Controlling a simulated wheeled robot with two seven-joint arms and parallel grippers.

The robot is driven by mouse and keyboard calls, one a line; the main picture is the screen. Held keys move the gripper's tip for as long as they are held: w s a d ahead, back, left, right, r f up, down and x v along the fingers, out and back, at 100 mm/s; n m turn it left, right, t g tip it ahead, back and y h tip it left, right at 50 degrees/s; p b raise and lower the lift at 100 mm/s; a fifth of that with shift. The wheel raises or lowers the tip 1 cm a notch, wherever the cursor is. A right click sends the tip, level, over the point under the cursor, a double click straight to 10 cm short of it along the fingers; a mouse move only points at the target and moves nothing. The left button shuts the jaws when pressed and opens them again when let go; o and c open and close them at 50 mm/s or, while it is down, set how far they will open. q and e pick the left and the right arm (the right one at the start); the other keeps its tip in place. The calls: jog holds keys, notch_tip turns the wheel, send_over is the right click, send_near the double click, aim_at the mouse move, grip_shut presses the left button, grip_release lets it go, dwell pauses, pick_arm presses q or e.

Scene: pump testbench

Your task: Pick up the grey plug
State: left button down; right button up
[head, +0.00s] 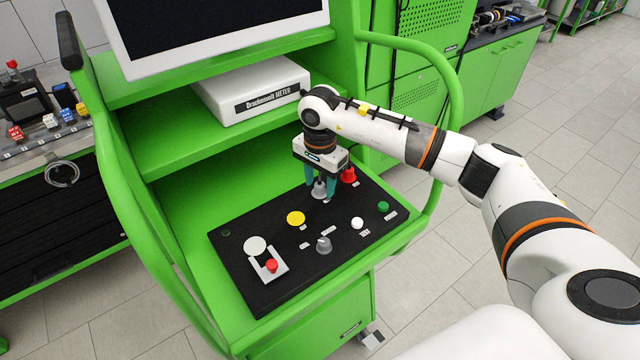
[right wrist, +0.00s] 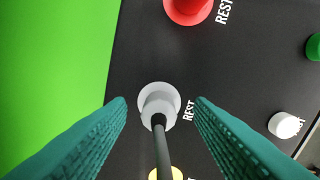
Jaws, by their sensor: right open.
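The grey plug (head: 319,189) stands on the black panel (head: 228,262), near its far edge. In the right wrist view the grey plug (right wrist: 159,103) is round and light grey, with a dark cable rising from it toward the camera. My right gripper (head: 320,186) points down over the plug. Its teal fingers are open, one on each side of the plug, with gaps visible in the right wrist view (right wrist: 160,112). I cannot tell exactly how far the fingertips are above the panel. My left gripper is not in view.
A red plug (head: 348,175) stands close to the right of my gripper. A yellow button (head: 296,218), a white one (head: 357,223), a green one (head: 383,207) and a grey knob (head: 323,244) sit on the panel. A white meter box (head: 250,95) stands on the shelf behind.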

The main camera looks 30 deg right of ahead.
aim_at(320, 184)
jog(key=shift+f, duration=0.2)
jog(key=c, duration=0.9)
jog(key=shift+r, duration=0.1)
notch_tip(320, 184, up, 9)
jog(key=b, duration=0.3)
jog(key=shift+w, duration=0.1)
jog(key=shift+r, duration=0.5)
